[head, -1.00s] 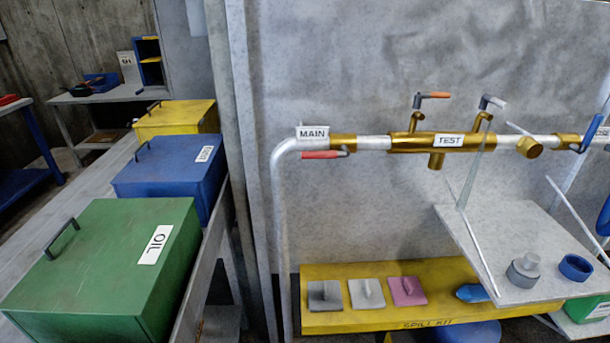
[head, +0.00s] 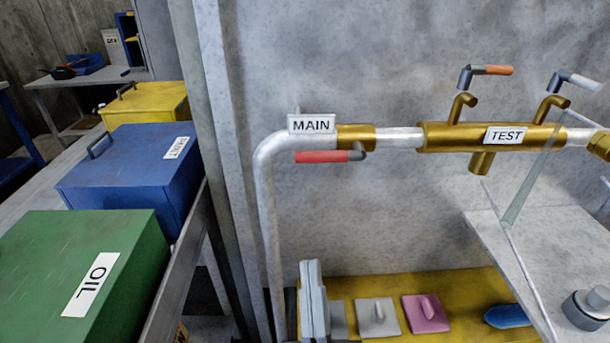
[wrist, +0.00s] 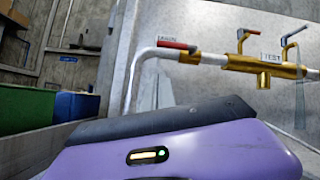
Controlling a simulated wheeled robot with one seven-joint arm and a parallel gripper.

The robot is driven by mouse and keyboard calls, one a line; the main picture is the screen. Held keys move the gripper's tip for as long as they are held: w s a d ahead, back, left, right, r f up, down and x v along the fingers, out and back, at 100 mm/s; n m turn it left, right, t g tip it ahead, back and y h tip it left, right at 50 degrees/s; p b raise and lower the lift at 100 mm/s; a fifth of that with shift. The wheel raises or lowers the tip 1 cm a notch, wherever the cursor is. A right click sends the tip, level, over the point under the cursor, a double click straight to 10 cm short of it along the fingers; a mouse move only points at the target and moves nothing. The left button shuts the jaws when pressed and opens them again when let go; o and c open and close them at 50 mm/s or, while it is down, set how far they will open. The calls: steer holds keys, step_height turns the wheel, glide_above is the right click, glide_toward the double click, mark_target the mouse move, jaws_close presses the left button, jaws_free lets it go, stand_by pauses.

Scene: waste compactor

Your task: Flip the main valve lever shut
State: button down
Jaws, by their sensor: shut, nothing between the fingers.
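The main valve lever (head: 322,157) has a red handle and a grey pivot end. It lies level, along the pipe, just below the white MAIN label (head: 312,124), with its handle pointing left. The brass main valve (head: 356,137) sits on the pipe at the lever's pivot end. The red lever (wrist: 176,45) also shows in the wrist view, upper middle. My gripper (head: 313,285) shows as grey upright fingers at the bottom middle of the head view. It is shut and empty, below the lever and apart from it.
A silver pipe (head: 267,200) runs down at the left of the valve. The brass TEST section (head: 470,137) with two more levers is to the right. A shelf (head: 520,240) stands at lower right. Yellow, blue and green boxes (head: 90,265) are at left.

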steer(key=shift+w+d+f+m+h, duration=0.15)
steer(key=shift+m+h, duration=0.1)
steer(key=shift+m, duration=0.55)
steer(key=shift+w+d+f+m+h, duration=0.1)
steer(key=shift+d+m+h, duration=0.1)
steer(key=shift+m, duration=0.6)
steer(key=shift+w+d+f+m+h, duration=0.15)
steer(key=shift+m+h, duration=0.1)
steer(key=shift+m, duration=0.55)
steer(key=shift+s, duration=0.1)
steer(key=shift+r, duration=0.15)
steer(key=s+r+p+x, duration=0.1)
steer(key=p+x, duration=0.5)
steer(key=x, duration=0.6)
steer(key=shift+r+p, duration=0.3)
steer(key=shift+r, duration=0.4)
steer(key=shift+w, duration=0.15)
